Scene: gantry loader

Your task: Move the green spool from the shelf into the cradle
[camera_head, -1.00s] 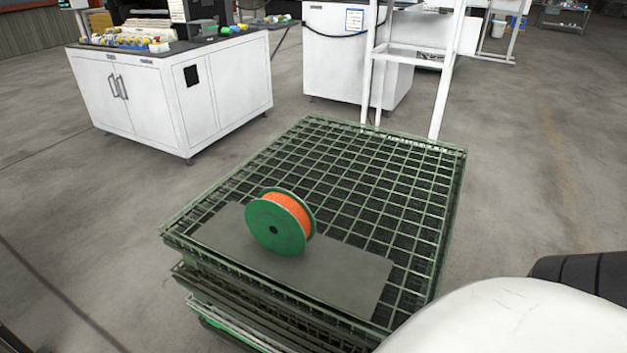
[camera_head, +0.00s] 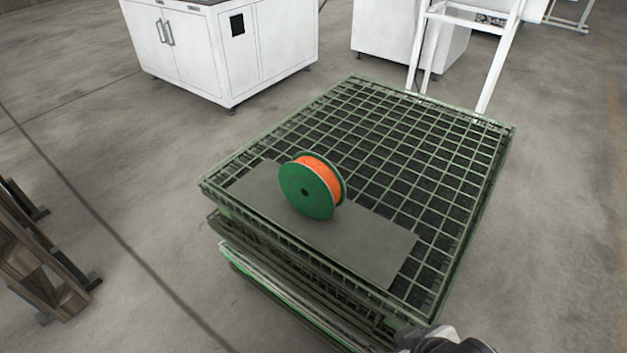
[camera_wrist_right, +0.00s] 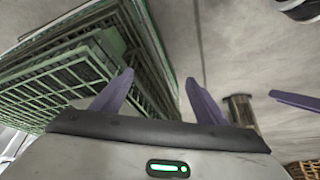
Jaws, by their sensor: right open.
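The green spool (camera_head: 311,186), wound with orange filament, stands upright on its rims in the head view. It rests on a flat grey plate (camera_head: 368,250) on top of a green mesh crate stack (camera_head: 440,150). My right gripper (camera_wrist_right: 160,95) is open and empty in the right wrist view, its two purple fingers apart, with the crate stack beyond the left finger. The spool is not visible in that view. A similar purple finger (camera_wrist_right: 295,101) at the right edge appears to be part of my left gripper; its opening cannot be seen. I cannot identify a cradle.
A white cabinet (camera_head: 215,50) stands behind on the left, and a white frame (camera_head: 460,50) stands behind the crate. A brown wooden structure (camera_head: 40,255) is at the left edge.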

